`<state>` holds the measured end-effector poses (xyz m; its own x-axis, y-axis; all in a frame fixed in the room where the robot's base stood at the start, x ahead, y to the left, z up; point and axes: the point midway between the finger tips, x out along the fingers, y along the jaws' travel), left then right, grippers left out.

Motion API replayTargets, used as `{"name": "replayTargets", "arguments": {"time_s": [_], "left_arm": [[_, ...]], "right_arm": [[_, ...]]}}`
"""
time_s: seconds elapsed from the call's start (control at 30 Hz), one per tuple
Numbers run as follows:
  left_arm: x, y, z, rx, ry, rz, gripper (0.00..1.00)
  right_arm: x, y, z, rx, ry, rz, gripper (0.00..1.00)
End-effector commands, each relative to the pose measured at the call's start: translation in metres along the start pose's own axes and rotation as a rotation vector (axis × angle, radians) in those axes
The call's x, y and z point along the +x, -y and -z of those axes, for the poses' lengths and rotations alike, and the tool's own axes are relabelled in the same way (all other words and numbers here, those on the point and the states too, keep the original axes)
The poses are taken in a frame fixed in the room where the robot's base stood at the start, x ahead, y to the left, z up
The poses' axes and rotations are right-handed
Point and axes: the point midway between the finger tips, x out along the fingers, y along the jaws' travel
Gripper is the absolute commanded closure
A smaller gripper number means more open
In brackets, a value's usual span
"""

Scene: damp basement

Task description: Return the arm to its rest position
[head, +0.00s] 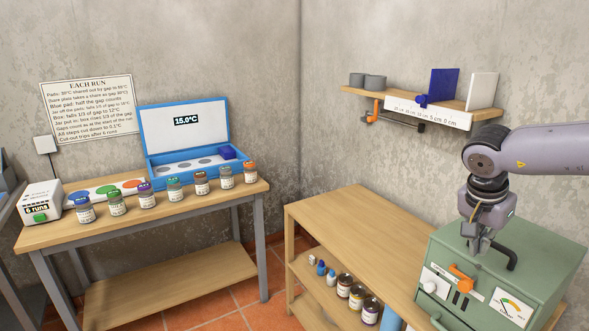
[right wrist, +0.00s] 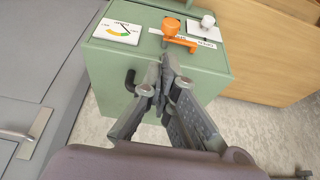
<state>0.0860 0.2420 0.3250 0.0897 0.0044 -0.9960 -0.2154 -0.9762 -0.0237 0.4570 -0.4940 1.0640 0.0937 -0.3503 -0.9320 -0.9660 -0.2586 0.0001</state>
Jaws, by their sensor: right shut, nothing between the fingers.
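My right arm (head: 530,150) comes in from the right side of the head view. My right gripper (head: 477,246) points down in front of the top of a green metal box (head: 535,252), and its fingers are together and empty. In the right wrist view the closed fingertips (right wrist: 164,70) show against the green box (right wrist: 110,70), near its black handle (right wrist: 130,82). I cannot tell whether they touch the box. My left gripper is in neither view.
The green box has an orange lever (head: 461,283), a white knob and a dial (head: 511,307). A low wooden cabinet (head: 350,225) is beside it. A shelf (head: 420,103) is above. At left, a table (head: 150,215) holds several jars and an open blue case (head: 185,132).

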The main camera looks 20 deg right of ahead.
Motion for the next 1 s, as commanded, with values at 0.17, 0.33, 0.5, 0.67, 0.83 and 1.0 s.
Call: {"name": "replayTargets", "arguments": {"time_s": [0.17,0.33,0.5,0.67,0.83,1.0], "left_arm": [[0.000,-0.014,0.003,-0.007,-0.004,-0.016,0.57],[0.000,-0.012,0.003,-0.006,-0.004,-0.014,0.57],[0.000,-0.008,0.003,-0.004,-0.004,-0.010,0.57],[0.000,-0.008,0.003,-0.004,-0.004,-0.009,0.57],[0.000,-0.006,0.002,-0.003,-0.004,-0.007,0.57],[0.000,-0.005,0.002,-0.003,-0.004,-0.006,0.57]], "right_arm": [[0.023,0.007,-0.028,0.064,0.128,0.064,1.00],[0.061,0.036,-0.123,0.362,0.569,0.252,1.00],[0.052,0.074,-0.196,0.859,1.094,0.378,1.00],[0.038,0.096,-0.211,1.424,1.537,0.379,1.00],[0.058,0.091,-0.197,2.118,1.901,0.239,1.00],[0.114,0.053,-0.202,-2.227,-1.578,0.050,1.00]]}}
